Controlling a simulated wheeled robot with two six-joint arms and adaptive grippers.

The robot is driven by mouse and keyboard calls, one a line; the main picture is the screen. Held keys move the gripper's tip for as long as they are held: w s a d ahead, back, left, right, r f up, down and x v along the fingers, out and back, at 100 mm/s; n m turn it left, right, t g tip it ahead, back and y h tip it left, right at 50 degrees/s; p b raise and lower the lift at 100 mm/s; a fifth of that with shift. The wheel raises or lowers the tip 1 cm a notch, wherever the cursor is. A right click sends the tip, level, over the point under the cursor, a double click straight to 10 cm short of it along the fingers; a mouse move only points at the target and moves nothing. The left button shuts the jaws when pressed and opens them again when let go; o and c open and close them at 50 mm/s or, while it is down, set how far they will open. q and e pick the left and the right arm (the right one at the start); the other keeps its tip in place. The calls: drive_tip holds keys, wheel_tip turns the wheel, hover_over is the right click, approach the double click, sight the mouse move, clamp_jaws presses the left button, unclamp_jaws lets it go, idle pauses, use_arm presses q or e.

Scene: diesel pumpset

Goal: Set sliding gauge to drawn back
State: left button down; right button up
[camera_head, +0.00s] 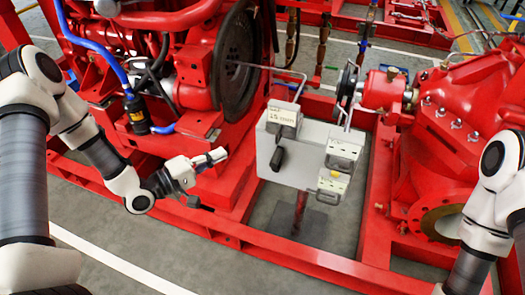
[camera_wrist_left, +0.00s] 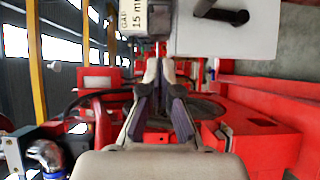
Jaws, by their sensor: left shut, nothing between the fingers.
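The sliding gauge (camera_head: 283,117) is a pale block with a "15 mm" label at the upper left of a light grey box (camera_head: 311,160). In the left wrist view the gauge label (camera_wrist_left: 132,17) is at the top, just beyond the fingertips, with the grey box (camera_wrist_left: 255,42) to its right. My left gripper (camera_head: 219,155) is to the left of the box and apart from it in the head view. Its two fingers (camera_wrist_left: 158,64) are together and hold nothing. Whether they touch the gauge cannot be told. My right gripper is not visible.
A black handle (camera_head: 278,158) sticks out from the box front. Another pale block (camera_head: 333,181) sits at its lower right. Red engine parts and a dark flywheel (camera_head: 236,62) stand behind left, a red pump (camera_head: 460,120) at right. Red frame rails surround the box.

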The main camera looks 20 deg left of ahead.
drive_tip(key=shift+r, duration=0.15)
use_arm(q)
drive_tip(key=b, duration=0.3)
approach(283, 120)
wheel_tip(283, 120, down, 4)
drive_tip(key=w+d, duration=0.2)
drive_tip(key=shift+w+d, duration=0.2)
drive_tip(key=shift+w, duration=0.05)
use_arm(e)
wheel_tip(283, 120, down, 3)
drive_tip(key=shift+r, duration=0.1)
